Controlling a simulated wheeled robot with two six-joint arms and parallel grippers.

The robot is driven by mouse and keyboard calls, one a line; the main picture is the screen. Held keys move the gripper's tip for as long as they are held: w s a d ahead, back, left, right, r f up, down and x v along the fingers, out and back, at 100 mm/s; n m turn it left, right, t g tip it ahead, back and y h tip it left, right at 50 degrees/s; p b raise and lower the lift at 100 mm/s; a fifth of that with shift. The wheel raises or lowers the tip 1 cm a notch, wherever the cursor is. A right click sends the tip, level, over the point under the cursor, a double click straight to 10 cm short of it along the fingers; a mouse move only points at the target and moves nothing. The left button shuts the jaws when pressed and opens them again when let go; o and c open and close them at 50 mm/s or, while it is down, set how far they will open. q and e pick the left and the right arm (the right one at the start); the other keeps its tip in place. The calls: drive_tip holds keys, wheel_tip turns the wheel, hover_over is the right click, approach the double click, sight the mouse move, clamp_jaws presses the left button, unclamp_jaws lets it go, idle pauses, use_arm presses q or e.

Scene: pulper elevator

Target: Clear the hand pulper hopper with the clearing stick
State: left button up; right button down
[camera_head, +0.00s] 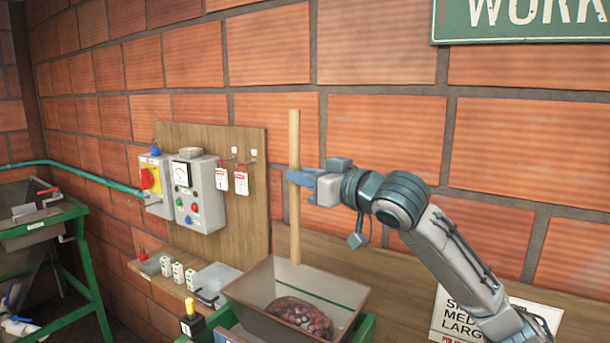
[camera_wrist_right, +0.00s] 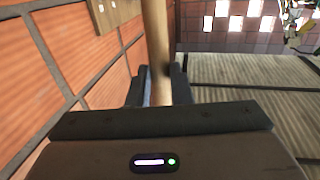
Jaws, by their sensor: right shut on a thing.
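The clearing stick (camera_head: 295,140) is a long, pale wooden rod held upright. My right gripper (camera_head: 296,178) is shut on it around its middle, and the stick (camera_wrist_right: 156,45) also shows between the fingers of the right gripper (camera_wrist_right: 158,88) in the right wrist view. The stick's lower end is above or just at the back of the hopper (camera_head: 252,292); I cannot tell whether it is inside the rim. My left gripper is not in view.
A wooden board (camera_head: 255,190) with a grey control box (camera_head: 197,195), a red-yellow switch (camera_head: 152,180) and hanging tags (camera_head: 241,182) is on the brick wall. A shelf holds small white containers (camera_head: 178,274) and a clear tray (camera_head: 215,282). A green-framed machine (camera_head: 85,250) stands left.

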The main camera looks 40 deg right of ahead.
use_arm(q)
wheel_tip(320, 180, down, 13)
drive_tip(key=b, duration=1.2)
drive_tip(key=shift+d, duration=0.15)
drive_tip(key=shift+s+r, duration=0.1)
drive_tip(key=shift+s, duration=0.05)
idle(0.9)
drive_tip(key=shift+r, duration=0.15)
idle(0.5)
